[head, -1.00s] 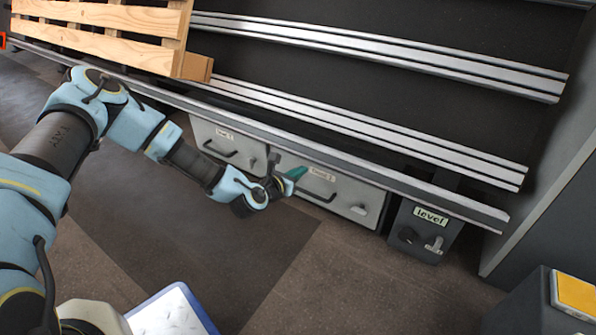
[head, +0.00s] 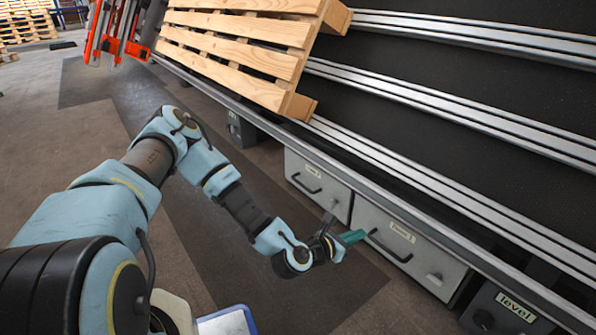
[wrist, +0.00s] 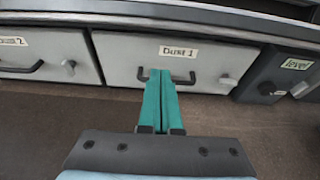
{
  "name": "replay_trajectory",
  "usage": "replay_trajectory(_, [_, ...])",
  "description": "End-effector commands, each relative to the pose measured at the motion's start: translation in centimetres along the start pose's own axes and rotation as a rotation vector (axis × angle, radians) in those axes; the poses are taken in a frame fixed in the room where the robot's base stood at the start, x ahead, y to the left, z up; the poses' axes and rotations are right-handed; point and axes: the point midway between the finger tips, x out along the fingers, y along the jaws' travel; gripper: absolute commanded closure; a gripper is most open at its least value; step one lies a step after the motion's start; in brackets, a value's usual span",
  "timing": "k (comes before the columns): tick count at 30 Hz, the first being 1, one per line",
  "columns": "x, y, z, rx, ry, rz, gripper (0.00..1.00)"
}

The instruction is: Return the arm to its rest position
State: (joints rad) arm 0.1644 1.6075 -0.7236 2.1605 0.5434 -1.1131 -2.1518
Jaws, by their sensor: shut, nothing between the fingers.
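My arm reaches forward and to the right in the head view. My gripper (head: 352,237) has green fingers, and they are together with nothing between them. In the wrist view the fingers (wrist: 160,80) point at the front of a grey drawer labelled "Dust 1" (wrist: 200,65), in front of its dark handle. I cannot tell from these views how far the fingertips are from the handle. The drawer appears closed, and it also shows in the head view (head: 412,262).
A second grey drawer (head: 318,183) is to the left, and a dark box labelled "level" (head: 505,310) to the right. Above run metal rails (head: 450,190) with a wooden pallet (head: 240,50). Orange-red equipment (head: 115,30) stands at the back. The floor (head: 200,240) below the arm looks clear.

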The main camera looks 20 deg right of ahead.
Motion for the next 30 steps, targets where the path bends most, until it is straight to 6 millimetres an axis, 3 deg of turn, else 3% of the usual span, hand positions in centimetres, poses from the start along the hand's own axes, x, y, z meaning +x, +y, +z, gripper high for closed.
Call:
replay_trajectory(7, [-0.6, 0.8, 0.1, 0.091, 0.035, -0.018, 1.0])
replay_trajectory(11, [-2.5, 3.0, 0.1, 0.329, 0.136, -0.073, 1.0])
replay_trajectory(14, [-4.9, 5.5, 0.0, 0.565, 0.245, -0.136, 1.0])
replay_trajectory(23, [-15.6, 14.3, 1.4, 1.155, 0.583, -0.363, 1.0])
replay_trajectory(30, [-26.7, 19.6, 5.3, 1.458, 0.819, -0.591, 1.0])
